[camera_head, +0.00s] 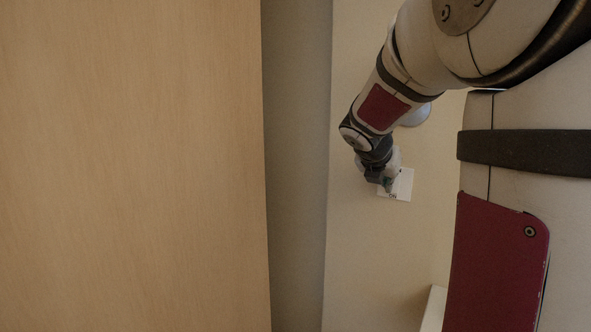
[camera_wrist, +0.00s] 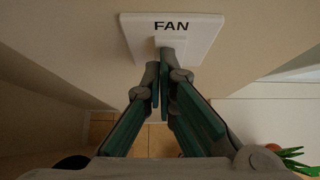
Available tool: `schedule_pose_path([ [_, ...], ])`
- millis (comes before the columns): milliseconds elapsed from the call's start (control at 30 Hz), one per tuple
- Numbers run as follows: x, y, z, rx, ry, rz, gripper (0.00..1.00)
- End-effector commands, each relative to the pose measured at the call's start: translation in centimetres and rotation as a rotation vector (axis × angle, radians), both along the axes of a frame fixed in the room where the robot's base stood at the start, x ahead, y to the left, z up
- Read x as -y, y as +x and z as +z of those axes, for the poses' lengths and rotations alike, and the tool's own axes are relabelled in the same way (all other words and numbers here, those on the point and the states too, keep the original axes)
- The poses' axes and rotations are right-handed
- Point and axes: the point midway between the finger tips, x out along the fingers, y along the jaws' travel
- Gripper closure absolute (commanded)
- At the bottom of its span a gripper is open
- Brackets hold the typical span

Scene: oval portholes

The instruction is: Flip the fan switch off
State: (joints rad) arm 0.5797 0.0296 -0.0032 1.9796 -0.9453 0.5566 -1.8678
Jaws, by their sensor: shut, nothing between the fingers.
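The fan switch is a white wall plate (camera_wrist: 198,33) marked FAN, at the top of the wrist view. It also shows in the head view as a small white plate (camera_head: 403,186) on the wall. A pale rocker or toggle (camera_wrist: 171,42) shows just below the lettering, partly hidden by my fingertips. My gripper (camera_wrist: 163,66) is shut and empty, with its tips right at the toggle; I cannot tell whether they touch it. In the head view my gripper (camera_head: 386,184) is in front of the plate and hides part of it. The toggle's position is not clear.
A large wooden panel (camera_head: 130,165) fills the left of the head view, with a grey vertical edge beside it. A white ledge (camera_head: 433,308) stands low at the right. In the wrist view, a green plant with something red (camera_wrist: 285,152) is at the lower right.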

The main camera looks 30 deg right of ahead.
Motion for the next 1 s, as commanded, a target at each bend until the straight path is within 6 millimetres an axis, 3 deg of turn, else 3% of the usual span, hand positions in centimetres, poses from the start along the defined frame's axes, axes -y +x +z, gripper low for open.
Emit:
schedule_pose_path([
  [1000,0.0,0.0,1.5,0.002,-0.001,-0.002,1.00],
])
